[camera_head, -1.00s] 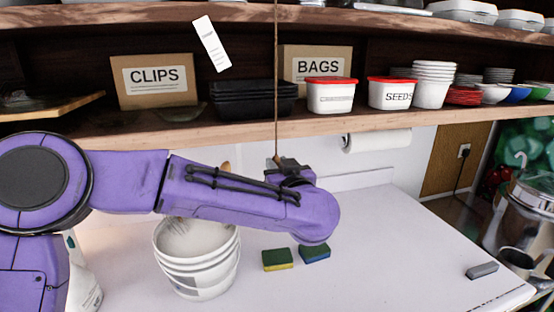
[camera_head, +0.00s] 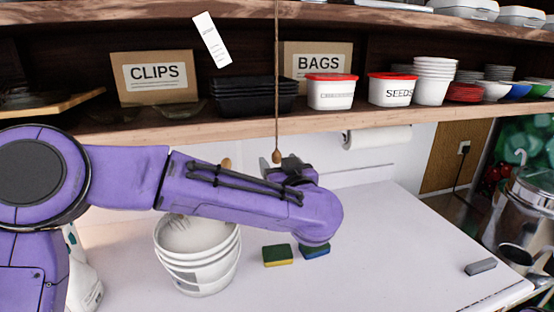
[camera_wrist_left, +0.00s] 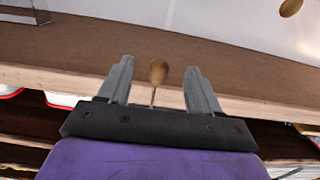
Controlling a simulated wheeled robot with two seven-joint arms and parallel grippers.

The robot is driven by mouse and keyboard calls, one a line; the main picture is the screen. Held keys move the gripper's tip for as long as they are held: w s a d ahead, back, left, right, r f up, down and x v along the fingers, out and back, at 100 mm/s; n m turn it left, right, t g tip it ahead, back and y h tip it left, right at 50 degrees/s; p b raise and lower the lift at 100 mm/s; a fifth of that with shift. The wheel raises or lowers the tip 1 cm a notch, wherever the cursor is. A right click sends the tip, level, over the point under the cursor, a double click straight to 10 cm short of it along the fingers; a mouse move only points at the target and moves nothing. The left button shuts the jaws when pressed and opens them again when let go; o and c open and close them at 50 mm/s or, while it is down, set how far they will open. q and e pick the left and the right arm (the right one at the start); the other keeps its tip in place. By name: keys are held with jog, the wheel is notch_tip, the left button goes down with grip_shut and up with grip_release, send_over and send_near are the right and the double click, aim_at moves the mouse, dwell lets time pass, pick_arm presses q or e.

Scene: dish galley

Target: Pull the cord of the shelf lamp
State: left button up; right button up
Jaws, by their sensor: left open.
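The lamp cord (camera_head: 277,90) hangs straight down past the front of the shelf and ends in a small wooden knob (camera_head: 277,156). The lamp itself is out of view. My left gripper (camera_head: 284,163) is at the knob, below the shelf edge. In the left wrist view my left gripper (camera_wrist_left: 160,88) is open, with the knob (camera_wrist_left: 157,70) between its two fingers and a gap on each side. My right gripper is not in view.
The wooden shelf (camera_head: 345,122) runs just above the gripper, holding boxes, black trays, tubs and bowls. A paper roll (camera_head: 378,137) hangs beneath it. White buckets (camera_head: 200,262) and two sponges (camera_head: 278,255) stand on the counter (camera_head: 380,270) below my arm.

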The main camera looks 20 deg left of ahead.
pick_arm(q)
jog(key=p+v, duration=0.1)
jog(key=v, duration=0.6)
jog(key=shift+p, duration=0.35)
jog(key=shift+s+a, duration=0.1)
